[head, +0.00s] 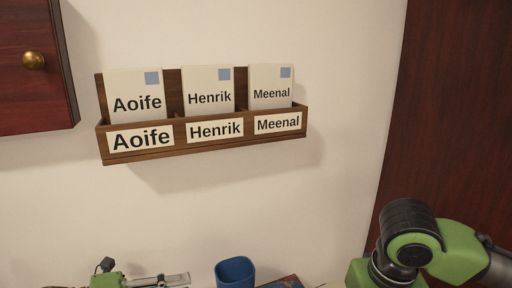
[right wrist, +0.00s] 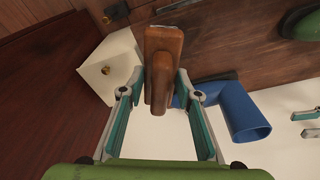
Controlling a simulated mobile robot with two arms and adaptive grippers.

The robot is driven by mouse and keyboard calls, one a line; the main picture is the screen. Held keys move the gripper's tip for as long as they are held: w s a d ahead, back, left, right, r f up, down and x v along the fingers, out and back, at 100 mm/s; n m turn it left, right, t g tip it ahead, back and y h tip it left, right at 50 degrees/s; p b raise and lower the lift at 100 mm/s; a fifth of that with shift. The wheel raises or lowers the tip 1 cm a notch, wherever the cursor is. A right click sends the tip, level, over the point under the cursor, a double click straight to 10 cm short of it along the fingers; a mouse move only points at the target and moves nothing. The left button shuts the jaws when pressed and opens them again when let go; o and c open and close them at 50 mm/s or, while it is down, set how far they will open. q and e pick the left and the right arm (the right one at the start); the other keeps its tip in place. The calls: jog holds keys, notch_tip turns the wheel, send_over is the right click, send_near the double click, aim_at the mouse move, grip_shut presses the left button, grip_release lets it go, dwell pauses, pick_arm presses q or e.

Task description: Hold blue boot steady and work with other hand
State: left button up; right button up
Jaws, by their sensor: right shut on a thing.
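The blue boot (right wrist: 232,108) lies right of my right gripper in the right wrist view, its open end toward the right. Its top also shows at the bottom edge of the head view (head: 235,272). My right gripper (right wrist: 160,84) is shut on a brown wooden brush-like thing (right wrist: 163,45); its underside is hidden. My left gripper (right wrist: 306,124) shows at the right edge of the wrist view, its fingers apart with a gap between them, clear of the boot. In the head view it is partly cut off (head: 170,280), left of the boot.
A wooden letter rack (head: 160,151) with cards for Aoife, Henrik and Meenal hangs on the pale wall. A dark red cabinet door (head: 35,95) with a brass knob is at left. A pale box-like thing (right wrist: 110,65) lies beside the brown thing. A dark red panel (head: 450,110) stands at right.

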aim_at(216, 281)
pick_arm(q)
jog(key=shift+n, duration=0.3)
jog(key=x, duration=0.9)
jog(key=shift+w+d+f, duration=0.1)
jog(key=shift+w+f, duration=0.05)
jog(key=shift+w, duration=0.05)
jog(key=shift+s, duration=0.1)
grip_shut()
jog(key=shift+f, duration=0.1)
